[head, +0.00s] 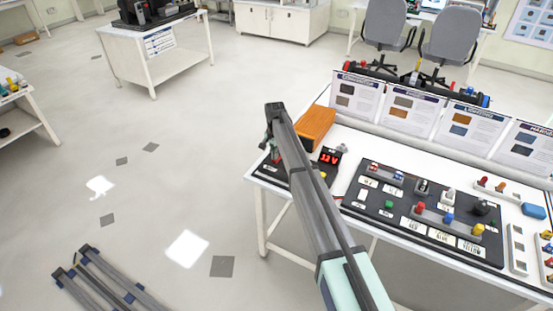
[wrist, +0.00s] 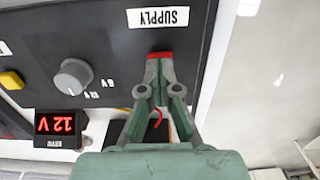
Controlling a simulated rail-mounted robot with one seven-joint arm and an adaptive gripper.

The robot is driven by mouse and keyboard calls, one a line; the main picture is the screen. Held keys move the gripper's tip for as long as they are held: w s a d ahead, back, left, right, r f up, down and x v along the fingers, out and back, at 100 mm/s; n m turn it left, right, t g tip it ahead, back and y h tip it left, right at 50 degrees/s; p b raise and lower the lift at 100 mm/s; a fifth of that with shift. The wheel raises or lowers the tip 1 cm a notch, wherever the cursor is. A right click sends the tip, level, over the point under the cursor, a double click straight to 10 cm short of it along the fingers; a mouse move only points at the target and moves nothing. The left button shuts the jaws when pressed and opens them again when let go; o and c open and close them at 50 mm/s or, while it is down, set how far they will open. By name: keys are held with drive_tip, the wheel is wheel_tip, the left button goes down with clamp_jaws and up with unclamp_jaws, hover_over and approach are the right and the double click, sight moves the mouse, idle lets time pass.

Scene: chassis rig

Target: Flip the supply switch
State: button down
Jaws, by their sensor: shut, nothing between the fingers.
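The supply switch is a small red rocker (wrist: 159,55) beside the SUPPLY label (wrist: 158,17) on a dark panel (wrist: 110,40), which appears upside down in the wrist view. My gripper (wrist: 159,72) is shut, with its fingertips right at the red switch and partly covering it. I cannot tell whether they touch it, or which way the switch is set. A red voltage display (wrist: 60,124) reads 12 V, and it also shows in the head view (head: 330,157). In the head view my arm covers much of the supply panel.
A grey knob (wrist: 73,77) and a yellow button (wrist: 12,80) sit on the same panel. An orange block (head: 316,124) stands behind the display. A dark control board (head: 425,215) with coloured switches lies to the right. Open floor is left of the bench.

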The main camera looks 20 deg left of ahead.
drive_tip(key=shift+f, duration=0.6)
idle(0.3)
drive_tip(key=shift+r, duration=0.15)
drive_tip(key=shift+r+p, duration=0.95)
drive_tip(key=shift+r, duration=2.4)
